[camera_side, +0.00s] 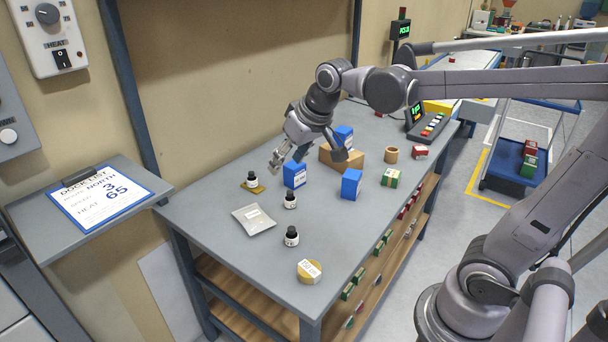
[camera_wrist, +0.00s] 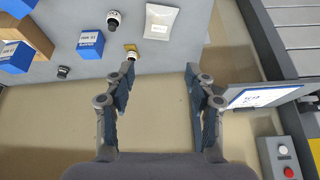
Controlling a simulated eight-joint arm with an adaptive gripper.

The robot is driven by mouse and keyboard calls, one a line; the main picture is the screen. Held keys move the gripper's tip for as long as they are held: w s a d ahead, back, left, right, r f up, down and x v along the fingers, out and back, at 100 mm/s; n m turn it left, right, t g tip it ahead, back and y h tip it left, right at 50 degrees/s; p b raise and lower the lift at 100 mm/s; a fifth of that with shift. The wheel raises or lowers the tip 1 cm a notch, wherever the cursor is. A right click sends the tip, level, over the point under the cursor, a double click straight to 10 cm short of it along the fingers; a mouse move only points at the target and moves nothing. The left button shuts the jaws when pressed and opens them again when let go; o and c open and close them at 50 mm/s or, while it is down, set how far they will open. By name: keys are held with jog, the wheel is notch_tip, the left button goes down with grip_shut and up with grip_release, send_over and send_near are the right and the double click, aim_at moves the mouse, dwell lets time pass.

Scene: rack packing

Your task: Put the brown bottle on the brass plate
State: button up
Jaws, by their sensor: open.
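Several small dark bottles with white labels and black caps stand on the grey table; their exact colours are too small to tell, so I cannot say which is the brown one. One bottle (camera_side: 252,178) stands on the small brass plate (camera_side: 259,188); it also shows in the wrist view (camera_wrist: 131,56) beyond my left fingertip, with the plate (camera_wrist: 130,47) at its base. Two others, a middle bottle (camera_side: 290,201) and a near bottle (camera_side: 291,237), stand apart from it. My gripper (camera_side: 285,160) is open and empty above the table's wall side; its fingers (camera_wrist: 158,72) have nothing between them.
Another dark-capped item (camera_wrist: 64,72) sits near the table edge.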

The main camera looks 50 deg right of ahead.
jog(key=s+a+f+n, duration=0.1)
jog(key=s+f, duration=0.2)
jog(key=s, duration=0.2)
jog(key=s+a+f+t, duration=0.1)
jog(key=s+a+f, duration=0.1)
jog(key=s, duration=0.4)
jog(key=shift+s+f+n+y, duration=0.2)
jog(key=shift+f+n+y, duration=0.15)
jog(key=shift+f, duration=0.3)
